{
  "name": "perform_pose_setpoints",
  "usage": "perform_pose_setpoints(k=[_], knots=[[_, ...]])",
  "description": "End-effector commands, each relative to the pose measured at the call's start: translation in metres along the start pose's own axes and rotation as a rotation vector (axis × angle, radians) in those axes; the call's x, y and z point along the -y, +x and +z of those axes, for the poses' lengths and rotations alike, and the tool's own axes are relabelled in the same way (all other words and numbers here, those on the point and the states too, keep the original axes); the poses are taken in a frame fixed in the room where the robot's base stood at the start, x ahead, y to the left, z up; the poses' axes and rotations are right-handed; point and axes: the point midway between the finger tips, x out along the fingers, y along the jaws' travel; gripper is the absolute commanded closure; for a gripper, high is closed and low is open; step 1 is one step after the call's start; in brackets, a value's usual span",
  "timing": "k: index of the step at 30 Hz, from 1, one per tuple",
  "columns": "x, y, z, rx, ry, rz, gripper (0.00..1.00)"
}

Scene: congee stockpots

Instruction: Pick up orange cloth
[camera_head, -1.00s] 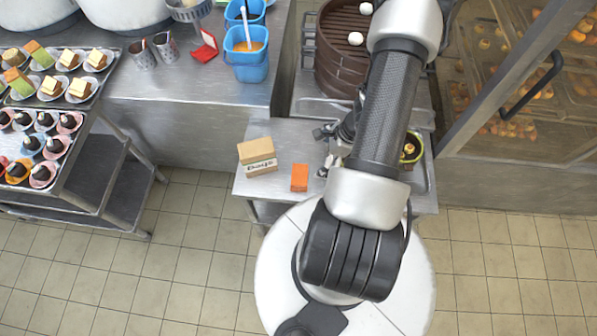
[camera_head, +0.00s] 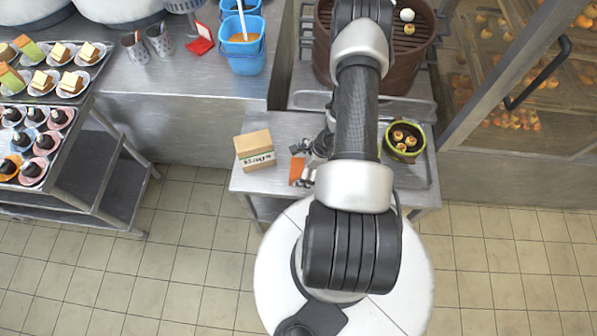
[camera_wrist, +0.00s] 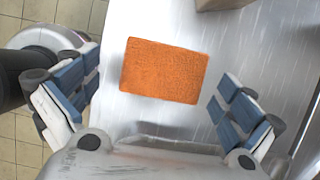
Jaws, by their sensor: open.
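The orange cloth (camera_head: 297,171) lies on the metal counter, to the right of a cardboard box, and my gripper partly covers it in the head view. In the wrist view the orange cloth (camera_wrist: 164,70) is a flat rectangle lying between and ahead of the fingers. My gripper (camera_head: 304,163) is over the cloth's right side in the head view. In the wrist view my gripper (camera_wrist: 160,100) has its blue-padded fingers wide apart, with nothing between them touching the cloth.
The cardboard box (camera_head: 254,150) stands left of the cloth, and its corner shows at the top of the wrist view. A bowl with buns (camera_head: 403,140) and a brown steamer (camera_head: 405,72) stand right of and behind my arm. The counter edge is close in front.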

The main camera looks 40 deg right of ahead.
Motion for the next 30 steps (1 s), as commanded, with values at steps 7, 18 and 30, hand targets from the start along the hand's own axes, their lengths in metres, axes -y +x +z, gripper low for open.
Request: perform_pose_setpoints(k=[7, 18, 30], knots=[[0.001, 0.027, 0.000, 0.000, 0.001, 0.000, 0.00], [0.001, 0.026, 0.001, 0.000, 0.001, -0.001, 0.10], [0.001, 0.026, 0.001, 0.000, 0.000, 0.000, 0.37]])
